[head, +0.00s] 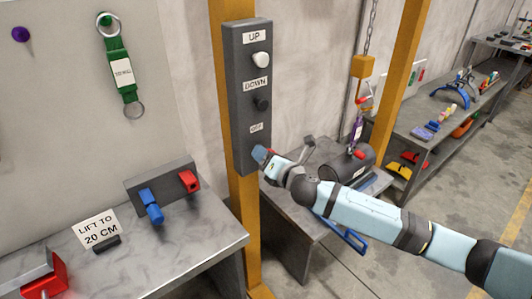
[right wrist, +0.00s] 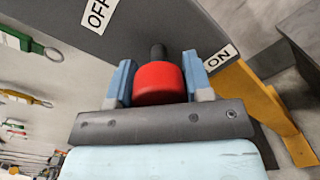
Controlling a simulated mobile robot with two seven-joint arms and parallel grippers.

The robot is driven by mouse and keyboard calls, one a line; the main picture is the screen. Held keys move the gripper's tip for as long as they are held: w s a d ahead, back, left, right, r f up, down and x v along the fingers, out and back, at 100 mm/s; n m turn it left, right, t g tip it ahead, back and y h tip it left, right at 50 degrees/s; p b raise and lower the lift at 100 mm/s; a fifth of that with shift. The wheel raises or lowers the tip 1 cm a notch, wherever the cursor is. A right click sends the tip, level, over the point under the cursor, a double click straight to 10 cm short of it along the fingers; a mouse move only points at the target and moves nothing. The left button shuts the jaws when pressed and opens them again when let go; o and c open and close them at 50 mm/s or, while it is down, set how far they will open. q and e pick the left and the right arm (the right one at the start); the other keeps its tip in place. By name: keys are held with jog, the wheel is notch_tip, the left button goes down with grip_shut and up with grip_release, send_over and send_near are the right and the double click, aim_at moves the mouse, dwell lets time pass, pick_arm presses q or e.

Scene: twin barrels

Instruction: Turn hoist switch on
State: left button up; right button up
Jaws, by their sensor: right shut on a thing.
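The dark grey hoist control box (head: 247,100) hangs on a yellow post in the head view, with labels UP, DOWN and OFF. Its switch has a red knob (right wrist: 158,83) on a short black stalk, seen in the right wrist view between the OFF label (right wrist: 98,14) and the ON label (right wrist: 220,59). My right gripper (head: 262,156) is at the lower part of the box. In the right wrist view its blue fingers (right wrist: 158,76) stand on both sides of the red knob, shut on it. In the head view the gripper mostly hides the switch and ON label. My left gripper is not seen.
A white button (head: 261,60) and a black button (head: 261,102) sit above on the box. A yellow hoist block (head: 362,66) hangs on a chain over a dark cylindrical load (head: 345,160) on a low table behind my arm. A grey workbench (head: 180,245) stands at left.

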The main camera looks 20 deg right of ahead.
jog(key=m+p, duration=0.1)
jog(key=m, duration=0.2)
jog(key=shift+r, duration=0.1)
jog(key=m+p, duration=0.1)
jog(key=m, duration=0.1)
jog(key=shift+m, duration=0.3)
jog(key=m+p, duration=0.2)
jog(key=m, duration=0.2)
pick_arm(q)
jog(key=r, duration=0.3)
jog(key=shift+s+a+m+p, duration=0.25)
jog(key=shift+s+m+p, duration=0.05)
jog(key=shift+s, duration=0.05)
pick_arm(e)
jog(key=shift+m, duration=0.8)
jog(key=o, duration=0.9)
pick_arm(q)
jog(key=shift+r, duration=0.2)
pick_arm(e)
jog(key=shift+o, duration=0.2)
